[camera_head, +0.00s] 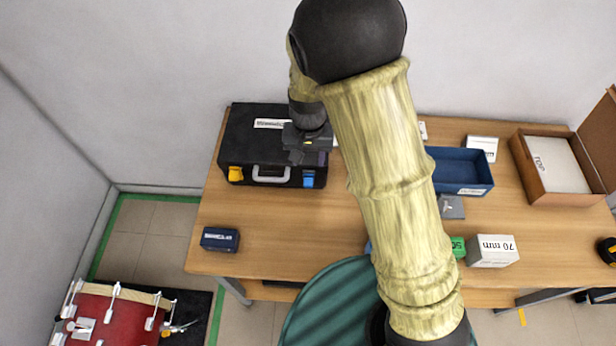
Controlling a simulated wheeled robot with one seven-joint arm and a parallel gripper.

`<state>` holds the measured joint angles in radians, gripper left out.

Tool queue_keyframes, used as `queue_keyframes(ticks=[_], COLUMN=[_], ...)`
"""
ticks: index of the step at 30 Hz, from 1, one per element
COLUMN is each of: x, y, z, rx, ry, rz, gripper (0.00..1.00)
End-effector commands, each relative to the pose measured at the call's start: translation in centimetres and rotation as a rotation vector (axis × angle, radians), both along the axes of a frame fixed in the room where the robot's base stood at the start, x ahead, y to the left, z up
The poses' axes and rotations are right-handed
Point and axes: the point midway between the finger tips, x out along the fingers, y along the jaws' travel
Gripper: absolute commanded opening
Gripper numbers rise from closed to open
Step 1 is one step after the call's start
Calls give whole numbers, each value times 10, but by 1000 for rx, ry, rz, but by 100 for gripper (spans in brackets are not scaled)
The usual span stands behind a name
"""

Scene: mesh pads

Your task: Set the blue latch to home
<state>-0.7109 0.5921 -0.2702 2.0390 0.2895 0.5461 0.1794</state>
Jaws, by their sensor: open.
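The blue latch (309,179) is on the front face of a black case (247,150), to the right of the case's grey handle (271,175). A yellow latch (235,174) is on the same face, left of the handle. The case lies on the left part of the wooden table. My gripper (296,157) is open above the right end of the case, a little behind and above the blue latch. Its fingers are small and dark here. Whether the latch is up or down is too small to tell.
A small dark blue box (220,239) lies at the table's front left. A blue tray (462,172), an open cardboard box (548,170) and a white box marked 70 mm (492,251) stand to the right. My arm hides the table's middle. Bare wood lies before the case.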

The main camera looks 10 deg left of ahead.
Motion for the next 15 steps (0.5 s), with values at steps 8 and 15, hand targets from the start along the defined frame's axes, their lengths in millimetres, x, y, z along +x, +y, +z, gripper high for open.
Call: queue_keyframes(ticks=[8, 15], x=[-1, -1], y=[-1, 0], z=[-49, -85], rx=[-3, -2], ry=[4, 2], rz=[0, 0], gripper=[47, 47])
